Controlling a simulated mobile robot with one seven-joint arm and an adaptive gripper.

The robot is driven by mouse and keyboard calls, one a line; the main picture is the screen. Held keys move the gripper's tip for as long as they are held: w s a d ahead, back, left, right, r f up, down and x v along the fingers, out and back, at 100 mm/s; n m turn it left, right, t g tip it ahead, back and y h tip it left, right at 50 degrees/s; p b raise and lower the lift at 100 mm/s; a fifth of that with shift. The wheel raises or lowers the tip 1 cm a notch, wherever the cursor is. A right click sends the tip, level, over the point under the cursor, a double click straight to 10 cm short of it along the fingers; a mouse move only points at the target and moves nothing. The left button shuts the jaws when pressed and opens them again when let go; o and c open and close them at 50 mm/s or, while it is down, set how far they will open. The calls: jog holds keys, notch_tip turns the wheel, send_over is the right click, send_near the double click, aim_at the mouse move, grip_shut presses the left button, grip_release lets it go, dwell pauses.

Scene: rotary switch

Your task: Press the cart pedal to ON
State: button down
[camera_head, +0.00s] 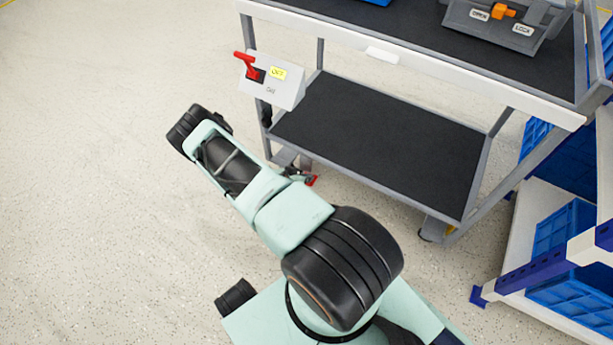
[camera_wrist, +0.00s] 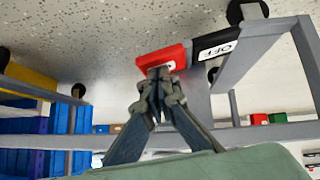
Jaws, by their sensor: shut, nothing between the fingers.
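The cart (camera_head: 385,130) has a small red pedal (camera_head: 311,181) low at its near left corner. In the wrist view the red pedal (camera_wrist: 163,58) carries a partly hidden white label. A black plate (camera_wrist: 217,44) lettered OFF sits beside it. My gripper (camera_head: 301,174) is at the pedal, mostly hidden behind my arm in the head view. In the wrist view my gripper (camera_wrist: 157,76) is shut and empty, its tips overlapping the red pedal's edge. I cannot tell whether they touch it.
A grey box with a red lever switch (camera_head: 250,66) and a yellow label hangs on the cart's left end. A grey case (camera_head: 505,28) stands on the top shelf. A rack with blue crates (camera_head: 570,230) is at right. The floor (camera_head: 90,230) at left is clear.

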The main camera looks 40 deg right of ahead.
jog(key=shift+s+p, duration=0.2)
jog(key=shift+p, duration=0.4)
jog(key=shift+s+d+f+m+t+y+p, duration=0.15)
jog(key=shift+m+t+y+p, duration=0.2)
jog(key=shift+p, duration=0.2)
jog(key=shift+f+t, duration=0.2)
jog(key=shift+t, duration=0.15)
jog(key=shift+s+d+f+b, duration=0.1)
jog(key=shift+s+f+b, duration=0.25)
jog(key=shift+f, duration=0.2)
